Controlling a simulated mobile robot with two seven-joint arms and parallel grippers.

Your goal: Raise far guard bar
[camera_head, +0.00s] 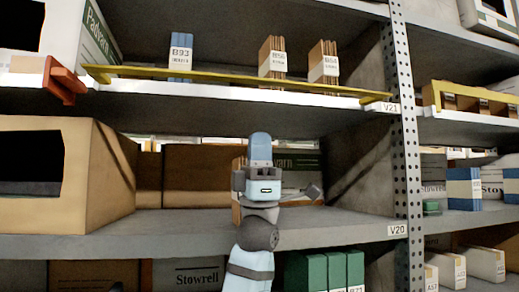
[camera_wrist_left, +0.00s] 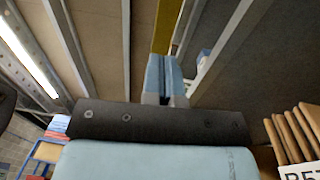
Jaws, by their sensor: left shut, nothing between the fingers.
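A long yellow guard bar (camera_head: 230,79) lies across the front of the V21 shelf, sloping slightly down to the right. A second yellow bar (camera_head: 480,95) crosses the bay to the right of the post. My left gripper (camera_head: 261,138) points upward in front of the opening under the V21 shelf, below the long bar. Its blue fingers are shut and empty. In the left wrist view the fingers (camera_wrist_left: 164,68) point towards a yellow strip (camera_wrist_left: 166,25) beyond their tips; contact cannot be told. My right gripper is not in view.
A red bracket (camera_head: 63,80) sticks out by the long bar's left end. A perforated post (camera_head: 405,120) stands at its right end. Labelled folders (camera_head: 272,60) stand behind the bar. A large cardboard box (camera_head: 90,190) sits left on the V20 shelf.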

